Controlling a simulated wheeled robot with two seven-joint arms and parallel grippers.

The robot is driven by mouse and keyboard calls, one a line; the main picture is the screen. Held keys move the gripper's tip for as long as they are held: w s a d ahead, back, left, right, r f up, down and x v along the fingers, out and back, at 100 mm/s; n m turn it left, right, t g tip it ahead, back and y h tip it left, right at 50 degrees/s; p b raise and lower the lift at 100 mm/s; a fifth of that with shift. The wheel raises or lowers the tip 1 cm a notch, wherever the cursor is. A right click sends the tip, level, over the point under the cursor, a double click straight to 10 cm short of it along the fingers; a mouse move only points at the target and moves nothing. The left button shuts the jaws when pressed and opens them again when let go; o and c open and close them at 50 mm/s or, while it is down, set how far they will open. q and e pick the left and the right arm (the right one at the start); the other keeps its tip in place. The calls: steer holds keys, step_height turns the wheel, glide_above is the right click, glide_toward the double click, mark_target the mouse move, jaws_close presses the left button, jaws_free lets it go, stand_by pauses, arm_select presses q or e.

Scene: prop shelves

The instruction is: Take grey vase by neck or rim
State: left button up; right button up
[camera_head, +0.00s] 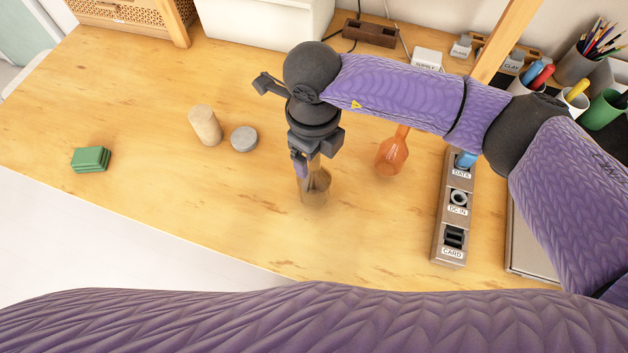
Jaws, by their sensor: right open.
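The grey vase (316,190) looks like smoky, see-through brownish glass. It stands on the wooden table in the middle of the camera_head view, directly below my right gripper. My right gripper (308,170) points down with its fingers at the vase's upper part. The gripper is open. The fingers and wrist hide part of the vase's neck and rim, and I cannot tell whether they touch it. My left gripper is not in view.
An orange glass vase (391,156) stands close by on the right. A socket box (452,215) lies further right. A tan cylinder (205,125), a grey disc (244,138) and green blocks (91,159) are on the left. The table's front-left area is clear.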

jaws_close()
stand_by(0.3)
stand_by(1.1)
